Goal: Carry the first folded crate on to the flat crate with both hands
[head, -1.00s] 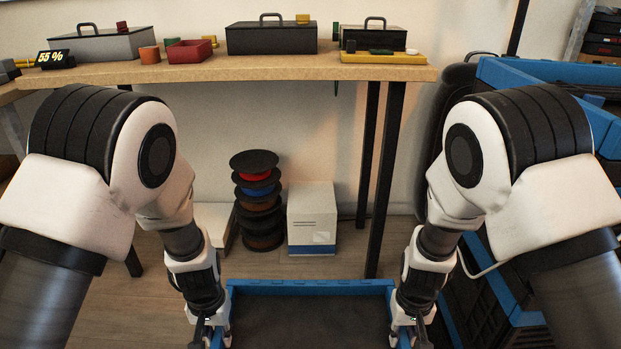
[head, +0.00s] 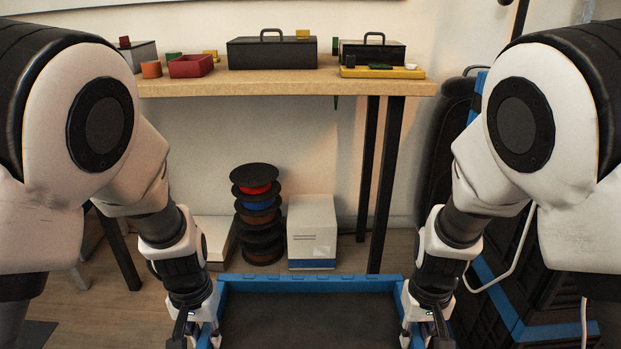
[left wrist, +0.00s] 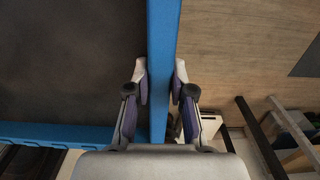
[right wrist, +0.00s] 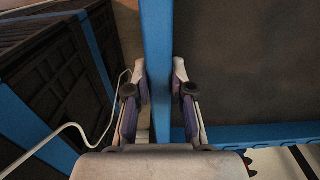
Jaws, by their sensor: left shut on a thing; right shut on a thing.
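A crate with a blue rim and a dark inside (head: 310,316) is between my two arms at the bottom of the head view. Its blue rim shows in the left wrist view (left wrist: 164,30) and the right wrist view (right wrist: 157,30). My left gripper (left wrist: 161,85) is shut on the rim's left side, one finger inside and one outside. My right gripper (right wrist: 160,85) is shut on the rim's right side in the same way. In the head view the near part of the crate is cut off by the frame. I cannot tell which other crate is the flat one.
Blue-and-black crates (right wrist: 50,85) stand to the right, with a white cable (right wrist: 88,140) beside them. A wooden workbench (head: 290,84) with toolboxes is ahead. Cable spools (head: 258,215) and a white box (head: 311,230) stand under it. Floor shows at left.

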